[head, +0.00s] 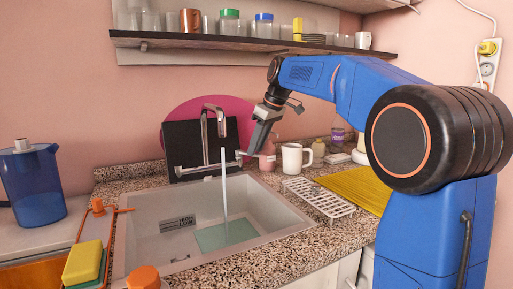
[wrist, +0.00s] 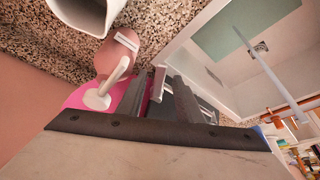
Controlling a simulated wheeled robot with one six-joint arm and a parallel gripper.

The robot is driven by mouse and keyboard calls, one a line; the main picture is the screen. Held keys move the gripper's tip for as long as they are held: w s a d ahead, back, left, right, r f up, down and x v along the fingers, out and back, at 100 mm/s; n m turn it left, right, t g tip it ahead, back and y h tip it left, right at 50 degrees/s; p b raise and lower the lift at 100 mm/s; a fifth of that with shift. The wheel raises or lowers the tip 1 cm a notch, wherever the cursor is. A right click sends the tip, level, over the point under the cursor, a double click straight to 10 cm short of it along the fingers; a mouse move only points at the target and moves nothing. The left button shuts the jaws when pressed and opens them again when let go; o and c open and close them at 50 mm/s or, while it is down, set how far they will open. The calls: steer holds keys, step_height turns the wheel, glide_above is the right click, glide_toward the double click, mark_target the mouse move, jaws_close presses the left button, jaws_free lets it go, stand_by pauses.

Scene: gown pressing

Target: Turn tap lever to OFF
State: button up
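The chrome tap (head: 205,125) stands at the back of the sink, and a pale stream of water (head: 224,185) runs from its spout into the basin. The tap's lever (head: 241,154) is at the right end of the tap body. My gripper (head: 254,148) points down at the lever end, very close to it. In the wrist view the two dark fingers of my gripper (wrist: 165,98) are apart, with a thin metallic piece, seemingly the lever (wrist: 158,84), between them. Whether either finger touches it is not clear. The water also shows in the wrist view (wrist: 265,65).
A pink soap bottle (head: 267,158) with a white pump and a white mug (head: 294,158) stand close right of my gripper. A dark board (head: 187,143) and magenta tray (head: 190,108) lean behind the tap. A shelf (head: 250,43) hangs above. The basin (head: 175,205) is mostly clear.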

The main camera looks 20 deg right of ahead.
steer(key=shift+w+f, duration=0.1)
steer(key=shift+f, duration=0.2)
jaws_close()
